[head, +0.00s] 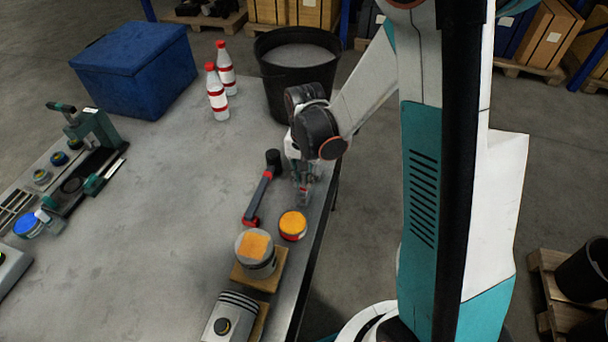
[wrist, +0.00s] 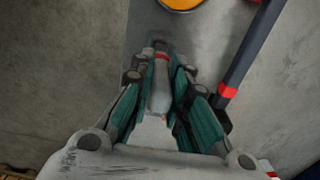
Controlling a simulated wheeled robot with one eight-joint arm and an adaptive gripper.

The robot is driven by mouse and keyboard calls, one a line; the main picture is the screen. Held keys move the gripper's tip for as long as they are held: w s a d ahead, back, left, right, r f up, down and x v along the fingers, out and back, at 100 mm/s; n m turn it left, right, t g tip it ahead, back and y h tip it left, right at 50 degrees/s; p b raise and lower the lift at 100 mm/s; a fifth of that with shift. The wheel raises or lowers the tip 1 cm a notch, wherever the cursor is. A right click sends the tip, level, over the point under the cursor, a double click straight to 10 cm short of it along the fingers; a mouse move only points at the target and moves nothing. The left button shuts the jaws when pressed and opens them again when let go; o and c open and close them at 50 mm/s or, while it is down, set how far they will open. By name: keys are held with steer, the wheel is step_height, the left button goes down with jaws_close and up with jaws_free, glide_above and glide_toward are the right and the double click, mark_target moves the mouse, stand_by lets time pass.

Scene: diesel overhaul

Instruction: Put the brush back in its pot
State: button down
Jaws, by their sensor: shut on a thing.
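My gripper (head: 304,184) is over the right part of the grey table and points down. In the wrist view its fingers (wrist: 162,75) are shut on a slim pale thing with a red band, which I take as the brush (wrist: 160,95). Its bristles cannot be made out. In the head view a bit of the brush (head: 304,197) shows reddish at the fingertips. A round pot with an orange top and red side (head: 292,225) stands just nearer than the gripper, apart from it. The pot also shows at the wrist view's top edge (wrist: 181,4).
A black bar tool with red parts (head: 258,197) lies left of my gripper, a black cylinder (head: 273,161) at its far end. A piston on a wooden block (head: 255,252) stands nearer. A black bucket (head: 297,75) and bottles (head: 217,94) stand behind. The table's middle is clear.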

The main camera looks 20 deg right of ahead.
steer(key=c, duration=1.5)
jaws_free()
steer(key=shift+o, duration=0.2)
step_height(320, 180, up, 12)
steer(key=shift+f, duration=0.1)
